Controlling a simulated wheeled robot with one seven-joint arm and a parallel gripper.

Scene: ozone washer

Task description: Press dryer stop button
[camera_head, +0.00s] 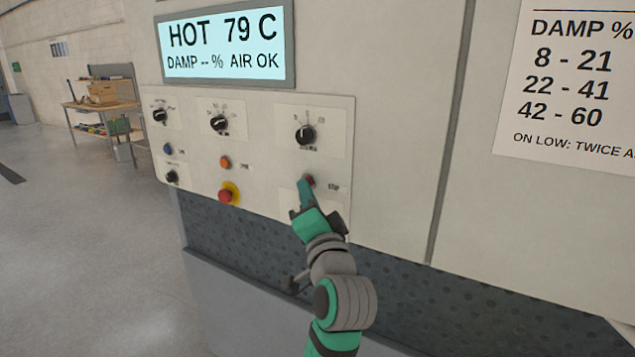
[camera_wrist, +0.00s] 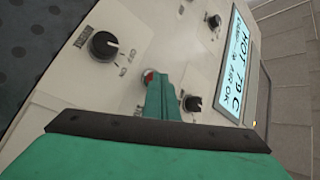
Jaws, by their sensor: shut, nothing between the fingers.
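The red stop button (camera_head: 309,181) sits at the lower right of the control panel, beside a label reading STOP. My green gripper (camera_head: 305,184) is shut, with its fingertips at the button and partly covering it. In the wrist view the shut fingers (camera_wrist: 161,84) point at the panel, and a bit of the red button (camera_wrist: 149,76) shows at their tip. The tips look touching or very close; I cannot tell whether the button is pressed in.
The panel also bears a red mushroom button on a yellow ring (camera_head: 228,193), an orange button (camera_head: 225,162), a blue button (camera_head: 168,149) and several black knobs, one above the stop button (camera_head: 305,135). The display (camera_head: 225,45) reads HOT 79 C, AIR OK. Open floor lies left.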

